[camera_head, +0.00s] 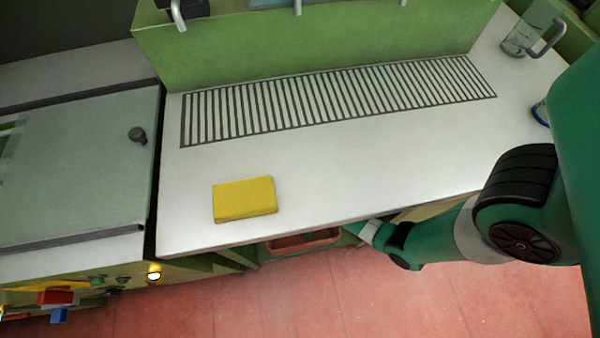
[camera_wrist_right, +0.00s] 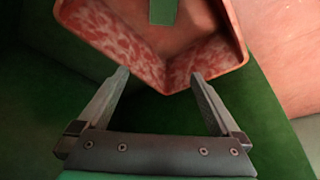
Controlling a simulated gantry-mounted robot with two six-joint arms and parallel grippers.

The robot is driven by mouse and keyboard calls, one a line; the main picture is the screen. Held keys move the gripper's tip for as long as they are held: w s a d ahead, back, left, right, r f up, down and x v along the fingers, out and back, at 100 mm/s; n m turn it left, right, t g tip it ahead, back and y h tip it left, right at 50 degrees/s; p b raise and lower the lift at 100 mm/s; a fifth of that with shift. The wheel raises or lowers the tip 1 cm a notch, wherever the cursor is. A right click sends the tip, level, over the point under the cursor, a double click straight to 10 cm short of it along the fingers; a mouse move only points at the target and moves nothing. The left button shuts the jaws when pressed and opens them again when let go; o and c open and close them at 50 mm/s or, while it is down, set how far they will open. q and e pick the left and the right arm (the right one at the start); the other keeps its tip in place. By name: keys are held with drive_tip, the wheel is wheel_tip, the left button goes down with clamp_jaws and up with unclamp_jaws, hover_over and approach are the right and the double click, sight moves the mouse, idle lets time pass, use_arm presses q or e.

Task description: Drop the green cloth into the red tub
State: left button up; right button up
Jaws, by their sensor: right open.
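The red tub (camera_head: 303,241) shows partly below the counter's front edge in the head view; the counter hides the rest. In the right wrist view its speckled inner wall (camera_wrist_right: 112,38) fills the top middle. A flat green piece (camera_wrist_right: 163,11), which looks like the green cloth, shows at the top edge over the tub's inside. It is cut off by the frame, and I cannot tell whether it touches the tub. My right gripper (camera_wrist_right: 159,75) is open, with its fingertips at the tub's near corner and nothing between them. My left gripper is not in view.
The white counter (camera_head: 340,185) holds a yellow sponge-like block (camera_head: 244,199) and a ribbed drain area (camera_head: 340,97). A clear mug (camera_head: 530,32) stands at the far right. Red and blue items (camera_head: 57,302) are at lower left. The reddish floor is clear in front.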

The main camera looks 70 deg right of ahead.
use_arm(q)
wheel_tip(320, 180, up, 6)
drive_tip(key=p, duration=0.4)
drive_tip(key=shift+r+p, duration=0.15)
drive_tip(key=shift+p, duration=0.15)
use_arm(e)
drive_tip(key=d+v, duration=0.1)
drive_tip(key=v, duration=0.7)
drive_tip(key=shift+a, duration=0.45)
drive_tip(key=shift+r, duration=0.1)
